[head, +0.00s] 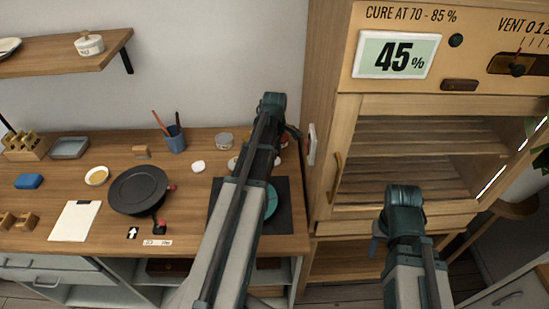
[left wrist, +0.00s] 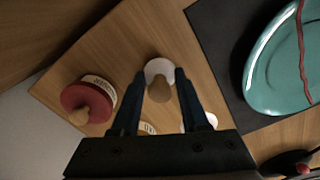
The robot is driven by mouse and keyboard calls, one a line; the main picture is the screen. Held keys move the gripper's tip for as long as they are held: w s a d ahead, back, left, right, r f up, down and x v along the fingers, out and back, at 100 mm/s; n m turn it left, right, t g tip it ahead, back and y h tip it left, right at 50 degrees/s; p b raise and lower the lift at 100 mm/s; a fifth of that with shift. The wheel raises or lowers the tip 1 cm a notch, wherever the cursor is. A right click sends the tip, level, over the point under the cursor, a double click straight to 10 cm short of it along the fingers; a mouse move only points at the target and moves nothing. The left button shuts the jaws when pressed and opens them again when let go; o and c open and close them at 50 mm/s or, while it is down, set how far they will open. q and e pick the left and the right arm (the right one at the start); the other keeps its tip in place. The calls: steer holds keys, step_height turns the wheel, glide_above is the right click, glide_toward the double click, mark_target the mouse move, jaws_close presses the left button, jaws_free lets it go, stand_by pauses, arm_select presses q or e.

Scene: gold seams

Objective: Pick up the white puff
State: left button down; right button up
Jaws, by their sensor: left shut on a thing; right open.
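The white puff (left wrist: 159,68) is a white disc with a wooden knob (left wrist: 159,90). In the left wrist view it is upper middle, and its knob sits between the two fingers of my left gripper (left wrist: 158,92), which is shut on it. In the head view my left arm reaches over the right part of the table, and its wrist (head: 270,108) hides the fingers and the puff. My right gripper (head: 378,247) is in front of the wooden cabinet, open, with its fingers hardly visible.
A teal plate (left wrist: 280,65) with a red seam lies on a dark mat (left wrist: 232,50). A black pan (head: 138,188) and a blue cup (head: 175,138) stand further left. The cabinet (head: 325,180) rises at the right.

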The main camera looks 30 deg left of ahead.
arm_select(q)
steer(key=shift+r, duration=0.1)
step_height(320, 180, up, 2)
steer(key=shift+p, duration=1.15)
step_height(320, 180, up, 2)
steer(key=shift+p, duration=1)
steer(key=s+d, duration=0.2)
steer(key=s, duration=0.3)
steer(key=s+d, duration=0.1)
steer(key=s, duration=0.4)
steer(key=s+d, duration=0.2)
steer(key=s, duration=0.3)
steer(key=shift+d+r+p, duration=0.35)
steer(key=shift+r, duration=0.05)
steer(key=c, duration=0.9)
jaws_free()
steer(key=shift+c, duration=0.2)
jaws_close()
